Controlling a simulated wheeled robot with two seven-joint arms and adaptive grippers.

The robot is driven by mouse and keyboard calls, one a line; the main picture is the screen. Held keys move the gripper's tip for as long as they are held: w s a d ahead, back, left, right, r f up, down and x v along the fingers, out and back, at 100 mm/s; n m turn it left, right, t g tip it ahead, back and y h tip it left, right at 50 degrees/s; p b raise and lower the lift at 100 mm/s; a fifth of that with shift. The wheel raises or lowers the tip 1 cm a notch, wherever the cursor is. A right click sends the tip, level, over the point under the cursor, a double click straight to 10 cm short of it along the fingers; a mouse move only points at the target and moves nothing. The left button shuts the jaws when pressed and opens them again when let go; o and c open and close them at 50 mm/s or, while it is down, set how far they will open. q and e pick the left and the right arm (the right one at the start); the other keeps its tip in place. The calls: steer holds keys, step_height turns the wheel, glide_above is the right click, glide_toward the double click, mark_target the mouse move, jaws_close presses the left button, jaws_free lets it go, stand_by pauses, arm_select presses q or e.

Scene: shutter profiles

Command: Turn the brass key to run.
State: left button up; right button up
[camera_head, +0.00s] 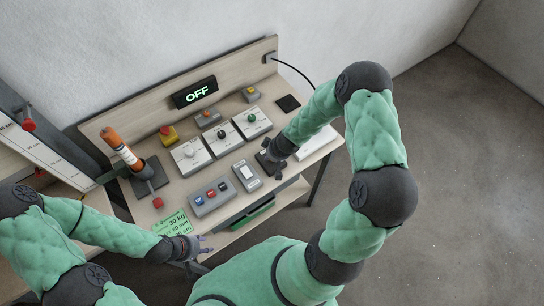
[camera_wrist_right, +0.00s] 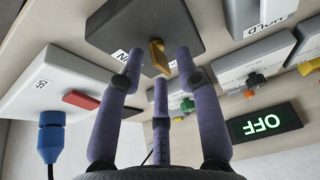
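The brass key (camera_wrist_right: 158,52) stands out from a dark grey box (camera_wrist_right: 130,22) in the right wrist view. A white label on the box is partly covered by a finger. My right gripper (camera_wrist_right: 158,62) has its purple fingers spread around the key, with gaps on both sides, and is not closed on it. In the head view my right gripper (camera_head: 271,158) is over the right part of the bench and hides the key. My left gripper (camera_head: 205,244) is low at the bench's front edge, its fingers spread and empty. A display (camera_head: 195,93) reads OFF in green; it also shows upside down in the right wrist view (camera_wrist_right: 264,123).
A white box (camera_wrist_right: 70,90) with a red rocker and blue plug (camera_wrist_right: 52,135) sits beside the key box.

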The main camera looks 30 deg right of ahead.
steer(key=shift+w+f, duration=0.1)
steer(key=shift+f, duration=0.2)
jaws_close()
